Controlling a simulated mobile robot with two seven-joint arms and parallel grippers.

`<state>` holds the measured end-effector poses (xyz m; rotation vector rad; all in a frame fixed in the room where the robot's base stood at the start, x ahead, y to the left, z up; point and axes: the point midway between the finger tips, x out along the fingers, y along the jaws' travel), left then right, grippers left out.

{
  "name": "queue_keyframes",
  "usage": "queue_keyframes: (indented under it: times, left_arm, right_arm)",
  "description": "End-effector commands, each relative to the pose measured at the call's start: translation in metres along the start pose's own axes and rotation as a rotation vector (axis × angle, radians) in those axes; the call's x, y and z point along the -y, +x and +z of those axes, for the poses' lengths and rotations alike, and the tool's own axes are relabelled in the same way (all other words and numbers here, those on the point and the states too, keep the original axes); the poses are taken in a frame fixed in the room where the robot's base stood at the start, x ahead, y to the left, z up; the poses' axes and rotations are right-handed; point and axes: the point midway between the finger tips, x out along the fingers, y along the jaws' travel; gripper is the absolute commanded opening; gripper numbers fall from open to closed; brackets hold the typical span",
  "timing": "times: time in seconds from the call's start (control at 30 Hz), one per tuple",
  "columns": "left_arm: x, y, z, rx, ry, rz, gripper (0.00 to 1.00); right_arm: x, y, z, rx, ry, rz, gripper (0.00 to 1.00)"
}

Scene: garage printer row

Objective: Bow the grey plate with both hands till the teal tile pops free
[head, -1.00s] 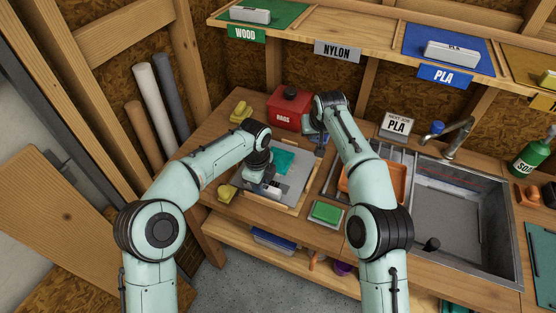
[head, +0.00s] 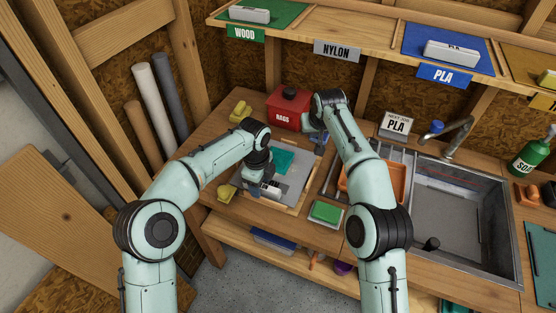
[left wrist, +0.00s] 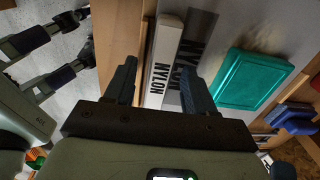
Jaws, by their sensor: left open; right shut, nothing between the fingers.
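The grey plate (head: 297,182) lies on a wooden-edged base on the bench in the head view. The flat teal tile (head: 283,161) sits on it, and it shows large in the left wrist view (left wrist: 252,80). A white block marked NYLON (left wrist: 163,62) lies along the plate's near edge. My left gripper (head: 262,191) is over that edge, its open fingers (left wrist: 160,88) to either side of the white block; contact is unclear. My right gripper (head: 319,142) is shut and empty beyond the plate's far right corner, partly hidden by its arm.
A green pad (head: 327,212), an orange tray (head: 352,187) and the sink (head: 455,225) are to the right.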

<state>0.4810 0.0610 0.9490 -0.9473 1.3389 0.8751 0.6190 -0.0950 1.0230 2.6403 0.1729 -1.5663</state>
Motion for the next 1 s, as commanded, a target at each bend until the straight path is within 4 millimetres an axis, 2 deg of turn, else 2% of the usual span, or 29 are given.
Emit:
queue_keyframes:
  times: [0.17,0.4,0.6,0.73,1.0]
  left_arm:
    - [0.001,-0.025,0.000,0.001,-0.001,-0.007,0.55]
    - [0.002,-0.077,-0.001,0.000,-0.001,-0.007,0.55]
    - [0.001,-0.107,0.000,0.000,-0.001,-0.004,0.55]
    - [0.001,-0.116,0.000,0.000,0.000,-0.002,0.55]
    - [0.000,-0.118,0.000,0.000,0.001,0.000,0.55]
  right_arm:
    - [0.000,0.000,0.000,0.000,0.000,0.000,0.00]
    - [0.000,0.000,0.000,0.000,0.000,0.000,0.00]
    - [0.000,0.000,0.000,0.000,0.000,0.000,0.00]
    - [0.000,0.000,0.000,0.000,0.000,0.000,0.00]
    - [0.000,0.000,0.000,0.000,0.000,0.000,0.00]
